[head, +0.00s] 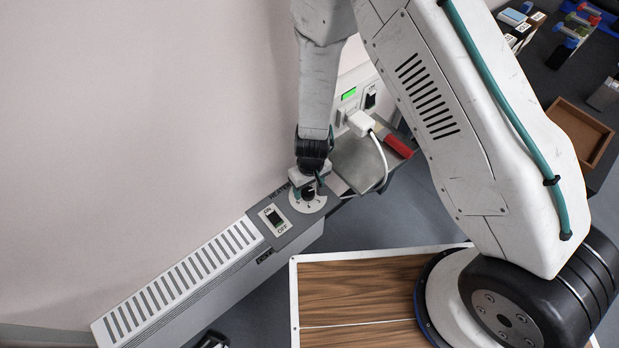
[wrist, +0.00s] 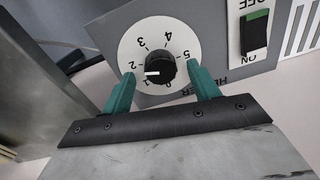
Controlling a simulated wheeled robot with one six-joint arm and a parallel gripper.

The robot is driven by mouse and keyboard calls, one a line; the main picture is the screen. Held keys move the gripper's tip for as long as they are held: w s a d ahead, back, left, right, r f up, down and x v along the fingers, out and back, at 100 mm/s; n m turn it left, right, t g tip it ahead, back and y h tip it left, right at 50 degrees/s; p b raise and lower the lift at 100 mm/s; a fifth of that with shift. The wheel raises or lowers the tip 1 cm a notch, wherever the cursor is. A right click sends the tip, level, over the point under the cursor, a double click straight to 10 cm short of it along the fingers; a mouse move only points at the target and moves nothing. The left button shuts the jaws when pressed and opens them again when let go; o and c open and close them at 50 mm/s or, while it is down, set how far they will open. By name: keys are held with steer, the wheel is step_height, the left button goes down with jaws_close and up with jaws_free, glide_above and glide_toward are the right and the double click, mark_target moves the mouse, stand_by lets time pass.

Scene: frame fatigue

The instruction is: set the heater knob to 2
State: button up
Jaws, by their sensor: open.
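The heater (head: 180,285) runs along the wall, with its control panel at the right end. In the wrist view its black knob (wrist: 158,62) sits on a round white dial (wrist: 178,45) numbered 0 to 5. The white pointer mark faces left, around the gap between 1 and 2; its exact setting is hard to tell. My gripper (wrist: 161,73) is open, with one teal finger on each side of the knob; I cannot tell whether either touches it. In the head view the knob (head: 309,193) shows just below my gripper (head: 308,184).
An ON/OFF switch (head: 274,217) sits left of the dial; its green part (wrist: 256,16) shows in the wrist view. A white plug with a cable (head: 360,123) and a red-handled object (head: 398,146) are right of the panel. A wooden tray (head: 578,132) stands farther right.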

steer(key=r, duration=0.6)
steer(key=shift+w+d+r, duration=0.1)
steer(key=shift+d+r, duration=0.1)
steer(key=shift+r, duration=0.05)
steer(key=s+d+g, duration=0.1)
steer(key=s+g, duration=0.1)
steer(key=s, duration=0.2)
step_height(320, 180, up, 26)
steer(key=m+g, duration=0.1)
steer(key=m, duration=0.1)
glide_above(310, 190)
steer(key=s+d, duration=0.9)
steer(key=d, duration=0.3)
steer(key=s+d+r+m+t, duration=0.2)
steer(key=s+d+r, duration=0.3)
steer(key=r, duration=0.3)
steer(key=s+d+r+m+t, duration=0.2)
steer(key=s+d+r, duration=0.2)
steer(key=d+r, duration=0.2)
steer(key=shift+s+d+r+t+h, duration=0.3)
steer(key=shift+s+d+r, duration=0.05)
steer(key=shift+r, duration=0.6)
